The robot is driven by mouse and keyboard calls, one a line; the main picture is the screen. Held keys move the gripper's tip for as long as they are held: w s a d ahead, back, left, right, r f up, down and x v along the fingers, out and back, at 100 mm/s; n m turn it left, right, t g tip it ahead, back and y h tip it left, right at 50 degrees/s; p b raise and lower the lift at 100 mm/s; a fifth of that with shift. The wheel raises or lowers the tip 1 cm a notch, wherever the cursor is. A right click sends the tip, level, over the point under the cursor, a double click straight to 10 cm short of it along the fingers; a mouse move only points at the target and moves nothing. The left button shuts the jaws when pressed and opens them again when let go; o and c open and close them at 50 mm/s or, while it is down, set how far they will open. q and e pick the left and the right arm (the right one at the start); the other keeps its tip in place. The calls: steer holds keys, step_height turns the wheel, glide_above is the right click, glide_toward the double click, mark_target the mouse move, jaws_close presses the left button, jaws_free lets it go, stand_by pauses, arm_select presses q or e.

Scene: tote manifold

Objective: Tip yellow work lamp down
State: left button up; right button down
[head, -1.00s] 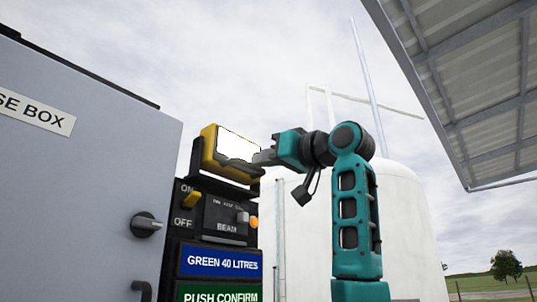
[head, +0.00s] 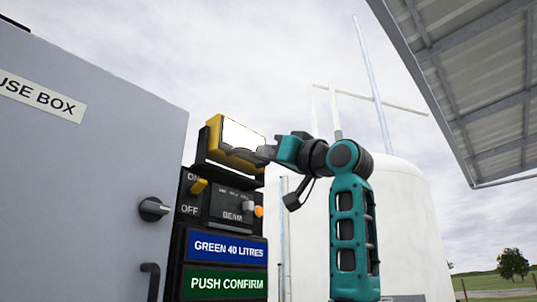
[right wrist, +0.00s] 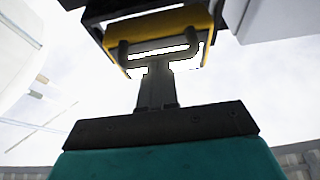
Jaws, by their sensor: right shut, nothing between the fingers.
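The yellow work lamp (head: 214,136), with a bright white face, sits in a black bracket on top of a dark control panel. It leans a little in the head view. My right gripper (head: 258,152) reaches in from the right, its closed fingers overlapping the lower right of the lit face. In the right wrist view the lamp's yellow body (right wrist: 172,24) is just beyond the shut fingertips (right wrist: 157,62), which overlap its glowing lower edge. They seem to touch or nearly touch it; nothing is held. My left gripper is out of view.
A grey fuse box (head: 95,170) stands close on the left. A white tank (head: 405,220) stands behind my right arm.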

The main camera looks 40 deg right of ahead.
steer(key=shift+w+f+t, duration=0.15)
steer(key=shift+f+t, duration=0.2)
steer(key=shift+t, duration=0.05)
steer(key=shift+w+a+f+b, duration=0.1)
steer(key=shift+w+f+b, duration=0.25)
steer(key=shift+f+b, duration=0.55)
steer(key=shift+w+a+f+t+y+b, duration=0.15)
steer(key=shift+w+f+t, duration=0.35)
steer(key=shift+w, duration=0.35)
steer(key=shift+w+f+t+y+b, duration=0.1)
steer(key=shift+w+f+t, duration=0.35)
steer(key=shift+w+f, duration=0.35)
steer(key=shift+w+a+f+t+y+b, duration=0.15)
steer(key=shift+w+f+t, duration=0.3)
steer(key=shift+w, duration=0.5)
steer(key=shift+d, duration=0.1)
steer(key=shift+w, duration=0.1)
steer(key=shift+f, duration=0.1)
